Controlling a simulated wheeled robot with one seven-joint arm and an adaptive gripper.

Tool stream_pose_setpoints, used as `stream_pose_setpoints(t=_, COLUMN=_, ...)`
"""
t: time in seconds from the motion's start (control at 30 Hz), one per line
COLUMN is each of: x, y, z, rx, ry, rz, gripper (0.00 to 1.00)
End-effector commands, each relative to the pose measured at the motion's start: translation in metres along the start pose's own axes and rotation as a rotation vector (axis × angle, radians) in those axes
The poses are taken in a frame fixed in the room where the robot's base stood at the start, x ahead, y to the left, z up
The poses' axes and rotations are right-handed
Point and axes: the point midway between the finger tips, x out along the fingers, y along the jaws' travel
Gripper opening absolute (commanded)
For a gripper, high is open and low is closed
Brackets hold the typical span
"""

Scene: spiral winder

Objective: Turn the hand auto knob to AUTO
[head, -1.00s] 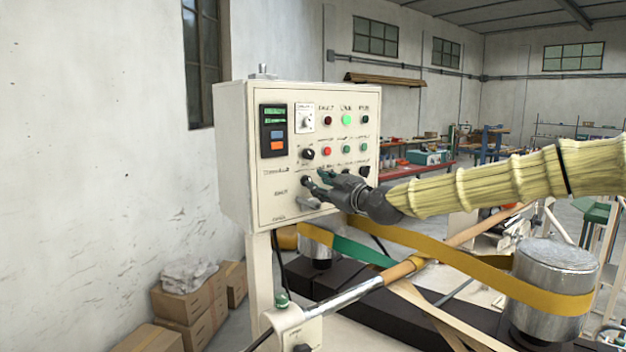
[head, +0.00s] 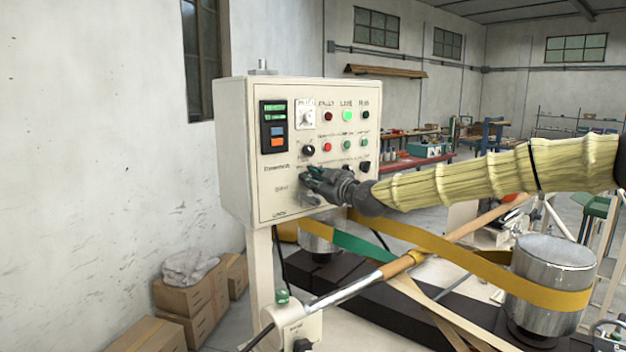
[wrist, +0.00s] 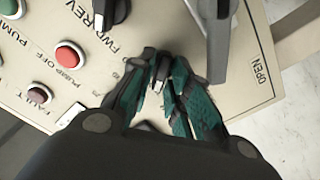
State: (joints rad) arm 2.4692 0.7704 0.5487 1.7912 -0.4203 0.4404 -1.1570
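The cream control panel (head: 240,150) stands at left centre in the head view. My gripper (head: 308,180) is at the lower middle of its face and hides the knob there. In the wrist view, my teal-lined fingers (wrist: 163,68) lie on both sides of a small black knob with a white mark (wrist: 159,72). The fingertips are close to the knob, but I cannot tell whether they press on it. Its label is covered, so I cannot read whether it is the hand auto knob or where it points.
A grey lever (wrist: 215,40) stands out close to the right finger, near the word OPEN. A black FWD/REV knob (wrist: 110,10) and a red PUMP OFF button (wrist: 69,54) are nearby. A yellow belt (head: 440,250) and metal roller (head: 550,275) lie below my arm.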

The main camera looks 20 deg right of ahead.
Motion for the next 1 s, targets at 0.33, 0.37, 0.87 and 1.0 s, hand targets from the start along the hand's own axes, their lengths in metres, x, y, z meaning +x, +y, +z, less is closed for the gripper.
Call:
stream_pose_setpoints(t=0.33, x=-0.0001, y=-0.0002, z=0.0006, rx=0.007, ry=0.000, rz=0.000, gripper=0.00)
stream_pose_setpoints(t=0.37, x=-0.0001, y=-0.0003, z=0.0008, rx=0.011, ry=0.000, rz=0.000, gripper=0.00)
stream_pose_setpoints(t=0.87, x=-0.0002, y=-0.0002, z=0.0045, rx=0.306, ry=0.002, rz=0.004, gripper=0.00)
stream_pose_setpoints(t=1.0, x=-0.0001, y=0.0002, z=0.0048, rx=0.441, ry=0.002, rz=0.003, gripper=0.00)
